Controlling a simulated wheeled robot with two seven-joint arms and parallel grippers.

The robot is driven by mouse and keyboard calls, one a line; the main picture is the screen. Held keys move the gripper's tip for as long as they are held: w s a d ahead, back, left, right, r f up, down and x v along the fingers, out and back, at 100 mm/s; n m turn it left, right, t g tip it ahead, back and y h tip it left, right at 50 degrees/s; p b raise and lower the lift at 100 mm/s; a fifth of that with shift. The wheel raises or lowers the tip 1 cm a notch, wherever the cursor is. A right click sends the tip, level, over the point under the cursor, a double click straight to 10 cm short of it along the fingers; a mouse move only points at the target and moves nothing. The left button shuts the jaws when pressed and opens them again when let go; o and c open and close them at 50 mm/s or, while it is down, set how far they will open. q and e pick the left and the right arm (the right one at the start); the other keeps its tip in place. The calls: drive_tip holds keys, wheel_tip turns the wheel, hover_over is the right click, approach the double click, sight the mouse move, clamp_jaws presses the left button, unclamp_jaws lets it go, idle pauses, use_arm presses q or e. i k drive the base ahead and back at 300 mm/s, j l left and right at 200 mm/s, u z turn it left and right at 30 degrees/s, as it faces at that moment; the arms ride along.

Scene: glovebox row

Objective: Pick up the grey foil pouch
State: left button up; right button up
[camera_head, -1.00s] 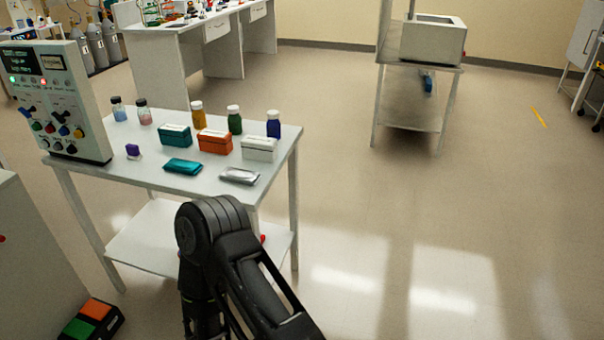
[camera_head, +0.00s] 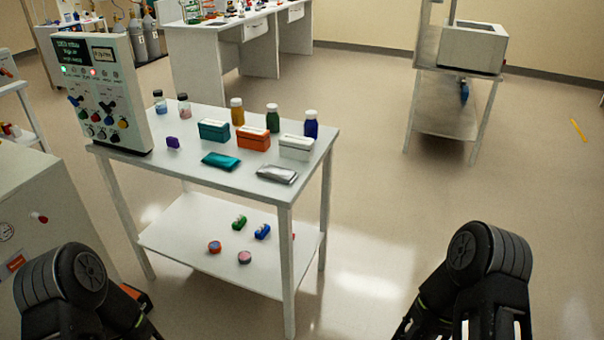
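The grey foil pouch (camera_head: 277,174) lies flat on the white table's top (camera_head: 253,192), near its front right corner. A teal pouch (camera_head: 221,161) lies to its left, and a white box (camera_head: 297,147) stands just behind it. Nothing touches or covers the grey pouch. Black links of my two arms show at the bottom left and bottom right of the head view, in front of the table and apart from it. Neither gripper's fingers are in the picture.
An orange box (camera_head: 253,138), a teal box (camera_head: 213,130) and several bottles stand behind the pouches. A control panel (camera_head: 102,94) stands at the table's left end. The lower shelf (camera_head: 180,245) holds several small items. Open floor lies to the right.

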sight(276, 172)
drive_tip(key=i+l, duration=0.2)
drive_tip(key=l, duration=0.15)
drive_tip(key=i+l+u, duration=0.1)
drive_tip(key=l, duration=0.25)
drive_tip(key=i+l, duration=0.5)
drive_tip(key=l, duration=0.2)
drive_tip(key=i+l+u, duration=0.1)
drive_tip(key=l, duration=0.25)
drive_tip(key=i+l, duration=0.25)
drive_tip(key=l, duration=0.15)
